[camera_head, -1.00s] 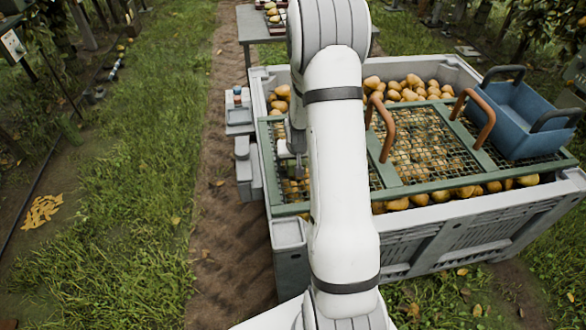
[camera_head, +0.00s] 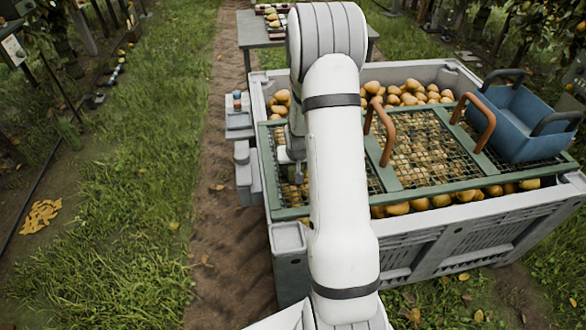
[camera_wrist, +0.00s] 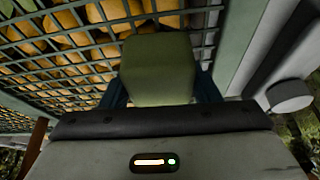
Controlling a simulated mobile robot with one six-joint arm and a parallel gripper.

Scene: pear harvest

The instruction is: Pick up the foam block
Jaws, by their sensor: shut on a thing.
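The foam block is a dull green block (camera_wrist: 158,68) in the middle of the wrist view. My gripper (camera_wrist: 160,92) is shut on it, with a dark finger on each side of the block. The block stands out in front of the mesh in the wrist view; I cannot tell how large the gap to the mesh is. In the head view my gripper (camera_head: 291,164) is at the left end of the green mesh frame (camera_head: 405,188). It is partly behind my white arm there, and the block is hardly visible.
The mesh frame with brown handles (camera_head: 471,117) lies across a grey bin (camera_head: 455,230) full of pears (camera_head: 405,95). A blue tote (camera_head: 515,120) sits at its right end. Small grey boxes (camera_head: 243,170) adjoin the bin's left side. A table (camera_head: 258,30) stands behind.

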